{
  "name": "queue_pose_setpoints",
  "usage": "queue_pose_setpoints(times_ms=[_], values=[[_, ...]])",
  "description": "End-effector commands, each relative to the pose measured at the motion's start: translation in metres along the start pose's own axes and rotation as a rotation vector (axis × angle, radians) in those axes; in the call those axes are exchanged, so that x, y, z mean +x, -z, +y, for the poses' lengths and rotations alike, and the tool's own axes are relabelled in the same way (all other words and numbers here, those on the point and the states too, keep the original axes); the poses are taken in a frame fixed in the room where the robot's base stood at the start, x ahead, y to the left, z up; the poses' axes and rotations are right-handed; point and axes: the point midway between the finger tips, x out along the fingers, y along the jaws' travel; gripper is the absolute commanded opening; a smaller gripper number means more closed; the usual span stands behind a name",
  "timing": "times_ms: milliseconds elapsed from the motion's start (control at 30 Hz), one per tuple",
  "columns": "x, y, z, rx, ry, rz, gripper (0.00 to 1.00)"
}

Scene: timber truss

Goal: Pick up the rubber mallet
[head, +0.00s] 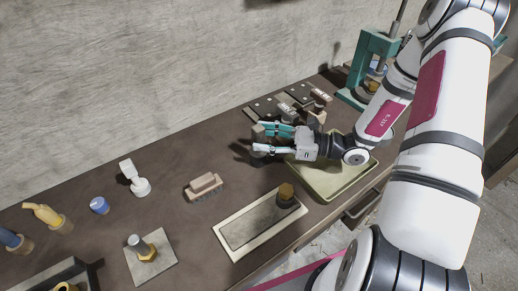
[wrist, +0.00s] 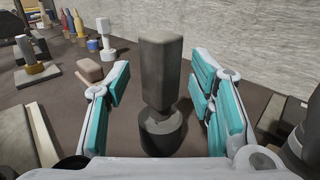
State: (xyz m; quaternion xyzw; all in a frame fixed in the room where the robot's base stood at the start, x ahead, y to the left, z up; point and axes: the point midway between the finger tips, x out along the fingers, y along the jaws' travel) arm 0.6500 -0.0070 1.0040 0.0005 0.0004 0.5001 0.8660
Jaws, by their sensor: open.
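The rubber mallet, which I take to be the dark grey upright piece with a blocky top, narrower neck and round dark foot, stands in the middle of the wrist view (wrist: 160,75). In the head view its grey top (head: 258,133) shows at the tips of my gripper (head: 266,139). My gripper is open, with one teal-padded finger on each side of the mallet in the wrist view (wrist: 160,100). Gaps show between both fingers and the mallet. The mallet's lower part is partly hidden by the fingers in the head view.
A wooden brush (head: 204,186) lies left of my gripper. A shallow green tray (head: 335,188) lies under my wrist. A framed plate (head: 235,235) with a dark knob (head: 286,194) is nearer the bench edge. Dark blocks (head: 285,108) lie behind, and a green press (head: 372,58) stands at back right.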

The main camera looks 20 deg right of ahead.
Motion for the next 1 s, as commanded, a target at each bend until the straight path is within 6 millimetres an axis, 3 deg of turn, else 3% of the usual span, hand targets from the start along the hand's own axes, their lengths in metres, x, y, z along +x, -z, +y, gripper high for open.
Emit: queue_pose_setpoints(times_ms=[133, 400, 467, 633, 1000], values=[[0.016, -0.001, 0.001, -0.001, -0.002, -0.001, 0.49], [0.019, 0.0, -0.001, -0.001, 0.001, 0.0, 0.49], [0.019, 0.0, -0.001, -0.001, 0.001, 0.0, 0.4], [0.019, 0.0, -0.001, -0.001, 0.001, 0.0, 0.02], [0.019, -0.001, -0.001, -0.002, 0.0, -0.002, 0.0]])
